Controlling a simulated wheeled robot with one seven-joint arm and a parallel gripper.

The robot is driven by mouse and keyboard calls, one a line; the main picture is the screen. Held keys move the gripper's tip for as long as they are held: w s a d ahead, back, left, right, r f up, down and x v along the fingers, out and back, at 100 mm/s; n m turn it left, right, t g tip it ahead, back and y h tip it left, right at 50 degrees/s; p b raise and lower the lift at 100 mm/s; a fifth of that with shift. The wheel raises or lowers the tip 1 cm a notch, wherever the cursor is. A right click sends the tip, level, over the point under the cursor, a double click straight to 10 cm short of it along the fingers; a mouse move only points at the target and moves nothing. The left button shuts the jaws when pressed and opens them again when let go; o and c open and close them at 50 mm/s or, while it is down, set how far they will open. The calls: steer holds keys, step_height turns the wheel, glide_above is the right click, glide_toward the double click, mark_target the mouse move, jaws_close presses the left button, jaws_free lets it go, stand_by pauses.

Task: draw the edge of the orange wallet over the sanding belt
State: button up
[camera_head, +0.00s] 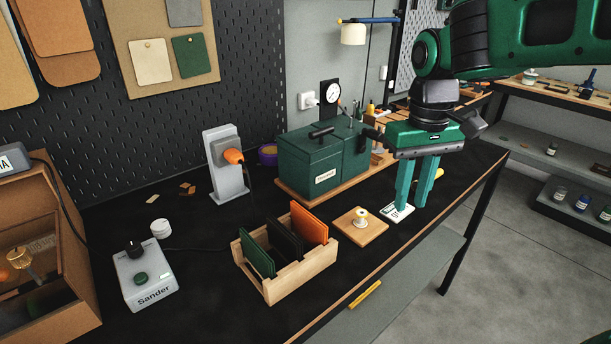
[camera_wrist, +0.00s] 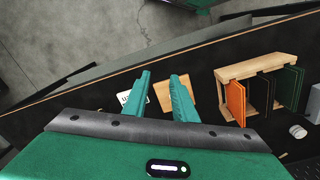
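The orange wallet (camera_head: 309,223) stands on edge in a light wooden rack (camera_head: 285,287), beside a black wallet (camera_head: 284,238) and a dark green wallet (camera_head: 257,255). In the wrist view the orange wallet (camera_wrist: 236,102) is at the near end of the rack, right of my fingers. My gripper (camera_head: 410,203) points down, open and empty, above the bench right of the rack. Its fingers (camera_wrist: 160,78) are apart in the wrist view. A grey control box marked "Sander" (camera_head: 144,277) stands at the bench's left.
A wooden block with a small spool (camera_head: 360,225) lies between rack and gripper. A white card (camera_head: 397,213) lies below the fingers. A wooden housing (camera_head: 45,240) is far left.

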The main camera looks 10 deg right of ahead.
steer(key=w+a+r+n, duration=0.2)
steer(key=w+a+n, duration=0.1)
steer(key=a, duration=0.8)
steer(key=r+n, duration=0.1)
steer(key=n, duration=0.1)
glide_above(308, 213)
steer(key=shift+f, duration=3.95)
steer(key=shift+c, duration=0.3)
steer(key=shift+r, duration=0.1)
jaws_close()
steer(key=shift+r, duration=0.25)
steer(key=shift+r, duration=0.4)
steer(key=shift+r, duration=3.5)
